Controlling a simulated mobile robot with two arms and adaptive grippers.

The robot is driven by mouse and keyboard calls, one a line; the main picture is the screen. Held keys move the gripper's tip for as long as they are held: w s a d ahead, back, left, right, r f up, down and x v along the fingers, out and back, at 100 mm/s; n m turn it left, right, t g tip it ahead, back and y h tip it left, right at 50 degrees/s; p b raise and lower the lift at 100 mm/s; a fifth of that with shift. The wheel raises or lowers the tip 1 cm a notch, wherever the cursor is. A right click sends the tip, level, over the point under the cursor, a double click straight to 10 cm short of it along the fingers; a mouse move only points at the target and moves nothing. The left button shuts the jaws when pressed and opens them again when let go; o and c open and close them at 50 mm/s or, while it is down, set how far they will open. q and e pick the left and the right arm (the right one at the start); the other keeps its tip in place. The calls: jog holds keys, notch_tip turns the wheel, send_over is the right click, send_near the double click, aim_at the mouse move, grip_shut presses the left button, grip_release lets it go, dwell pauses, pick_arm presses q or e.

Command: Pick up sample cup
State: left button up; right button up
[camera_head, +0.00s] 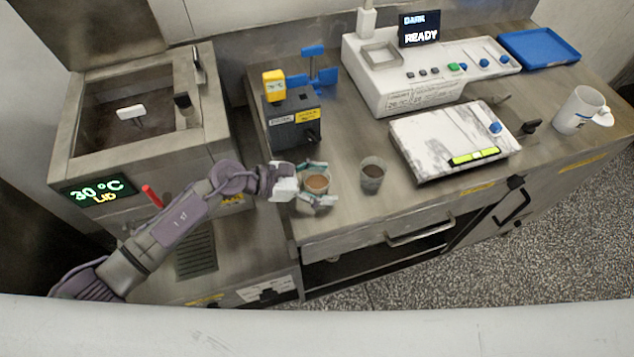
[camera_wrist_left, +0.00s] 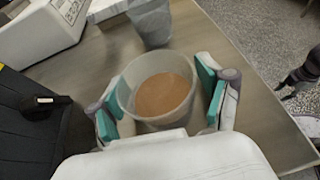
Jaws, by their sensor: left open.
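The sample cup (camera_head: 317,184) is a small clear cup with brown content, upright on the table near its front left. It also shows in the left wrist view (camera_wrist_left: 163,92). My left gripper (camera_head: 314,184) is open, with its teal-padded fingers on both sides of the cup. In the wrist view a slight gap shows beside the pads; whether either touches is hard to tell. A second similar cup (camera_head: 372,176) stands just to the right. A dark, cut-off shape at the right edge of the wrist view may be my right gripper (camera_wrist_left: 302,76); its jaws are unclear.
A dark box with a yellow top (camera_head: 292,120) stands behind the cup. A white marbled slab (camera_head: 455,140), a white control unit (camera_head: 405,75) reading READY, a blue tray (camera_head: 540,46) and a white mug (camera_head: 578,112) are further right. A tank (camera_head: 150,150) stands left.

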pick_arm(q)
jog(key=shift+w+d+f, duration=0.1)
jog(key=shift+d+f, duration=0.15)
jog(key=shift+d, duration=0.3)
jog(key=shift+a, duration=0.1)
jog(key=c, duration=1.2)
